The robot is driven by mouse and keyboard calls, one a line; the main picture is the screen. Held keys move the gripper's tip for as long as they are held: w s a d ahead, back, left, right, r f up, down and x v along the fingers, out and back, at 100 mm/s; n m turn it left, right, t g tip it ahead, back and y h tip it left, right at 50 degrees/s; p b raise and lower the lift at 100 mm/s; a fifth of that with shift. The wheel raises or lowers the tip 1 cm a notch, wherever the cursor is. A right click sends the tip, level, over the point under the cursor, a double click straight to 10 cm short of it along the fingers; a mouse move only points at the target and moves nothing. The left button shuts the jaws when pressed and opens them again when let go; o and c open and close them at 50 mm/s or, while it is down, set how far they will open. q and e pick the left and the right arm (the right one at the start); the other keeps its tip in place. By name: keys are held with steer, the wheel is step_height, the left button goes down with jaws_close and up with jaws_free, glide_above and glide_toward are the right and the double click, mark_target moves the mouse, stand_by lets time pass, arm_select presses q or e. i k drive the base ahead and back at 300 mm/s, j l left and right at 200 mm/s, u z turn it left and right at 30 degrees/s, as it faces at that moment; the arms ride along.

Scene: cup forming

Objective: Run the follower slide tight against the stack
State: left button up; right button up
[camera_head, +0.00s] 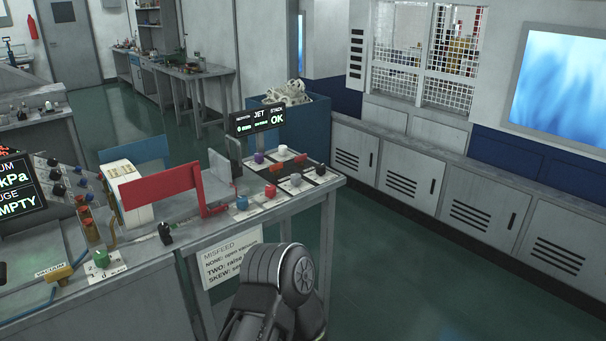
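A pale stack of flat blanks (124,176) stands on the bench at the left, between a blue plate (148,152) behind it and a red plate (160,189) in front. A grey metal block (217,166) stands to the right of the stack, by the red plate's right end. No part is labelled as the follower slide, and I cannot tell which part it is or whether it touches the stack. A dark link of my own arm (280,280) rises at the bottom middle, below the bench's front edge. Neither gripper's fingers show.
A black display (257,118) reads JET, STACK and OK. Coloured knobs (270,191) sit on the bench's right end. A vacuum valve block (101,259) and a small black lever (165,232) are near the front edge. The floor at right is clear.

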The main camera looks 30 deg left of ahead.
mark_target(226, 170)
steer(key=u, duration=2.05)
